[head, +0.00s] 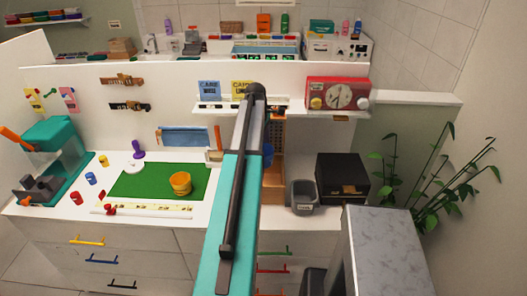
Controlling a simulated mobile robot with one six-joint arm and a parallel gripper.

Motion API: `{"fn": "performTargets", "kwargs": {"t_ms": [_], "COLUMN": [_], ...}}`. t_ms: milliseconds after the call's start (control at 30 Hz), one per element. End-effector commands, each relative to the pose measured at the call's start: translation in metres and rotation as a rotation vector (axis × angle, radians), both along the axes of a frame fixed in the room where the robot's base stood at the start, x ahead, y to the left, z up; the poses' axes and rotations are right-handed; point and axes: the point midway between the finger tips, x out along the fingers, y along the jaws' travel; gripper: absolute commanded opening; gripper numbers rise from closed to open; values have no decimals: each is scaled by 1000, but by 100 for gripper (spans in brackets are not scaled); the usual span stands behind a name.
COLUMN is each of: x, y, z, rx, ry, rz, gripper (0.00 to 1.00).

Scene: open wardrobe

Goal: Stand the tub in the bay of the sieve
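A yellow-orange tub (180,184) stands upright on the green mat (130,181) on the white counter, left of my arm. A tall wooden compartment (273,178) shows just right of my arm, partly covered by it. A dark panel with small holes (278,132) is in its upper part; I cannot tell whether this is the sieve. A blue thing (269,155) shows at the arm's edge there, too hidden to name. My arm runs up the middle of the view, and my gripper is not visible.
A grey bin (301,196) and a black box (342,178) stand right of the compartment. A teal machine (52,150) is at the left, with small coloured pieces near the mat. A red clock radio (338,93) sits on a shelf above. A marble-topped block (393,250) is at front right.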

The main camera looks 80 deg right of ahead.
Motion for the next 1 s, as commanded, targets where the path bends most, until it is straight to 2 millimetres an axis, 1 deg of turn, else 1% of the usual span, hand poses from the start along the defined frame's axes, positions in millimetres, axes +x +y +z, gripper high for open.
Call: {"fn": "performTargets", "kwargs": {"t_ms": [567, 1000], "x": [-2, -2], "y": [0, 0], "z": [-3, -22], "rx": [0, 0], "ry": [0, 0], "rz": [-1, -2], "gripper": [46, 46]}}
